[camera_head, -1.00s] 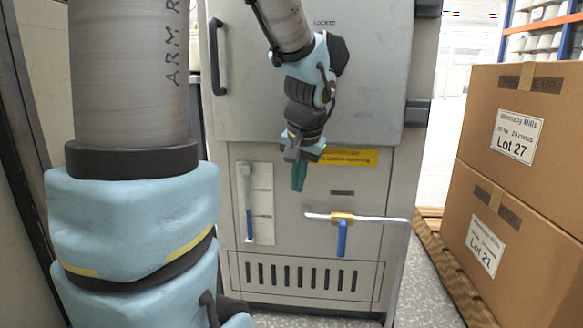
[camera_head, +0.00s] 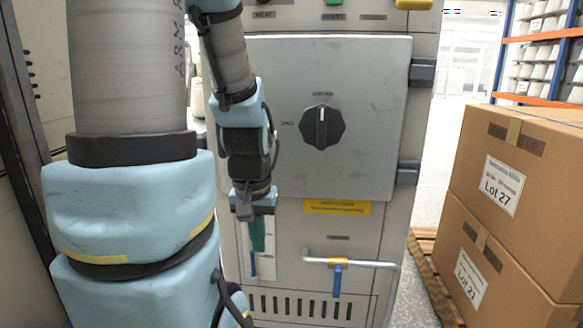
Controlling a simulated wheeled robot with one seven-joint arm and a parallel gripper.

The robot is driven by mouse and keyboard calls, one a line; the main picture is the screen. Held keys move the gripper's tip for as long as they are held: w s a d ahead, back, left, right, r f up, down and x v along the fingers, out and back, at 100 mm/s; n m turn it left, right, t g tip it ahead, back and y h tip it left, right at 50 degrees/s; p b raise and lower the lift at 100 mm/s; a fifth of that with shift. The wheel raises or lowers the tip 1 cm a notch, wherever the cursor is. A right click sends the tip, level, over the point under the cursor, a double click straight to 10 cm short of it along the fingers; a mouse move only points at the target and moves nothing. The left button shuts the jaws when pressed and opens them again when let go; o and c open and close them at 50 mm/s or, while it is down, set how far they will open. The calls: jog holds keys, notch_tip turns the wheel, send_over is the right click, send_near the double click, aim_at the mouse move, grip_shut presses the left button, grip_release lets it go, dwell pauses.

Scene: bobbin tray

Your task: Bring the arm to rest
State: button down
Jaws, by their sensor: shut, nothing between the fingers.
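My gripper (camera_head: 258,238) hangs from my arm, pointing down, with its green fingers shut and empty. It is in front of the lower left part of the grey machine cabinet (camera_head: 384,225). Behind it is a white panel (camera_head: 268,262) with a blue-handled tool (camera_head: 253,265), partly hidden by the gripper. I cannot tell whether the fingers touch the panel. My upper arm fills the left of the view.
The cabinet door (camera_head: 375,110) has a black knob (camera_head: 322,127). Below it a white pipe (camera_head: 365,263) with a blue-handled valve (camera_head: 338,280) sticks out, right of my gripper. Stacked cardboard boxes (camera_head: 545,160) stand on a wooden pallet (camera_head: 437,285) at the right.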

notch_tip(320, 180, up, 24)
jog(key=p, duration=2.1)
jog(key=shift+f, duration=0.15)
